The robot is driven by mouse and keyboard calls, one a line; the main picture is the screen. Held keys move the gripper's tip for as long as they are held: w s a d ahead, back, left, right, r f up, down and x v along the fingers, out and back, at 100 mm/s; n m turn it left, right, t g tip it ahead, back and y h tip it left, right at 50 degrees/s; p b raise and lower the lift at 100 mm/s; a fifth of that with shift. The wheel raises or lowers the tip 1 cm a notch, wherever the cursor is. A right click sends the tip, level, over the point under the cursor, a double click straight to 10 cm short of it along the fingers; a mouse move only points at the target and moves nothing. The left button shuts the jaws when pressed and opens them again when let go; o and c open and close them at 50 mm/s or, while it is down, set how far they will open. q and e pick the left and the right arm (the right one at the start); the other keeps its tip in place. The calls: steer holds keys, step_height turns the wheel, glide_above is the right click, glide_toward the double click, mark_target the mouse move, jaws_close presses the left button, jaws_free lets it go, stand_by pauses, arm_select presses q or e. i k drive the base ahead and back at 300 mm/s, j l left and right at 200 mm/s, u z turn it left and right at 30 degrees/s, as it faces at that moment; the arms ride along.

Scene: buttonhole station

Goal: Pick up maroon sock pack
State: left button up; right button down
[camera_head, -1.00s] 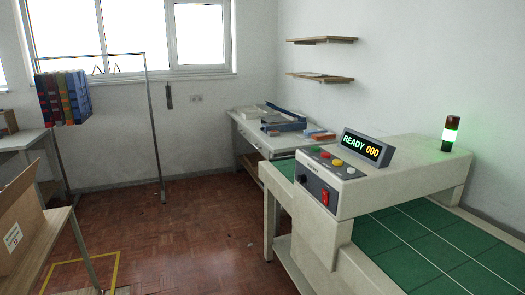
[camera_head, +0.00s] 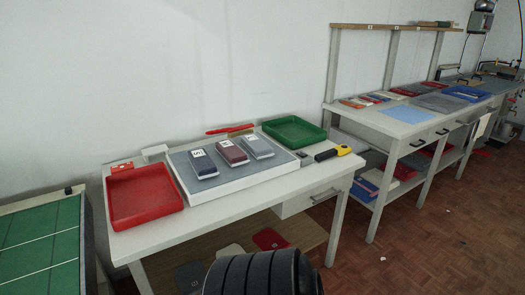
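The maroon sock pack (camera_head: 232,152) lies on a grey-topped white board (camera_head: 242,184) on the white table. It is the middle of three packs with white labels. A navy pack (camera_head: 203,164) lies to its left and a grey pack (camera_head: 258,147) to its right, with small gaps between them. Neither of my grippers shows. A dark ribbed part that looks like mine (camera_head: 262,274) rises at the bottom edge, in front of the table.
A red tray (camera_head: 145,226) stands left of the board and a green tray (camera_head: 293,119) behind it at right.

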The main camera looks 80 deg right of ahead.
mark_target(233, 154)
steer(key=z, duration=2.5)
steer(key=i+l+u, duration=0.3)
steer(key=i+l, duration=0.15)
steer(key=l, duration=0.1)
